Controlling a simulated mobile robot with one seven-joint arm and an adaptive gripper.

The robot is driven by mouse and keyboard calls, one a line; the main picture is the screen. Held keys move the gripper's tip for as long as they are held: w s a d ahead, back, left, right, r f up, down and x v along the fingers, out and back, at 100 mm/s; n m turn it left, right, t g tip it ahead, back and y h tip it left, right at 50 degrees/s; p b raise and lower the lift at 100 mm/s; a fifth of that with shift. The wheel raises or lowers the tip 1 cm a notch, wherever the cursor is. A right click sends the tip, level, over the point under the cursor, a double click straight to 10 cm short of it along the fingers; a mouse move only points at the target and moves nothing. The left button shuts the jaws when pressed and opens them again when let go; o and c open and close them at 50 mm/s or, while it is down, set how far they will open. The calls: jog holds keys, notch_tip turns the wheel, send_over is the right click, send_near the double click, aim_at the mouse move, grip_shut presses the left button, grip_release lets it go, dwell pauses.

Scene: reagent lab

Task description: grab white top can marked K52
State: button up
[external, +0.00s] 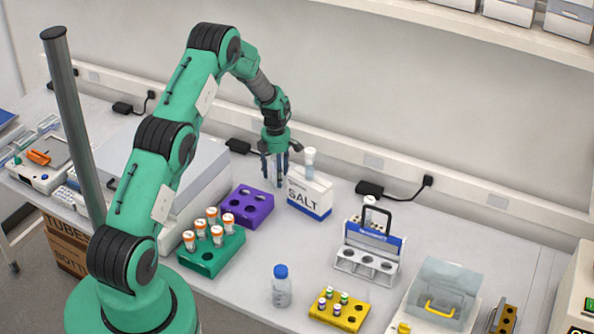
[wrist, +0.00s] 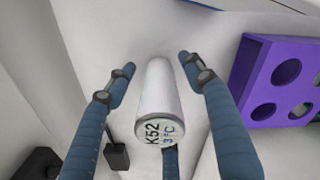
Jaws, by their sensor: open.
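The white can marked K52 (wrist: 157,95) shows in the wrist view, its labelled round end facing the camera and its pale body running away from it. My gripper (wrist: 157,66) has its blue-grey fingers spread around the can, one to its left and one to its right. A third finger shows partly behind the labelled end. Gaps show between the side fingers and the can. In the external view my gripper (external: 273,172) points down just left of the SALT box, and its fingers largely hide the can there.
A purple rack (wrist: 276,75) stands close by; it is left of the SALT box (external: 309,192) in the external view (external: 247,206). A white-capped bottle (external: 309,160) rises behind the box. A green rack (external: 212,254) holds orange-capped vials. A blue-capped bottle (external: 281,290) stands in front.

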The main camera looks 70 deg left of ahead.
grip_shut()
jog(key=shift+r, duration=0.15)
jog(key=shift+r+b, duration=0.45)
jog(key=shift+r, duration=4.45)
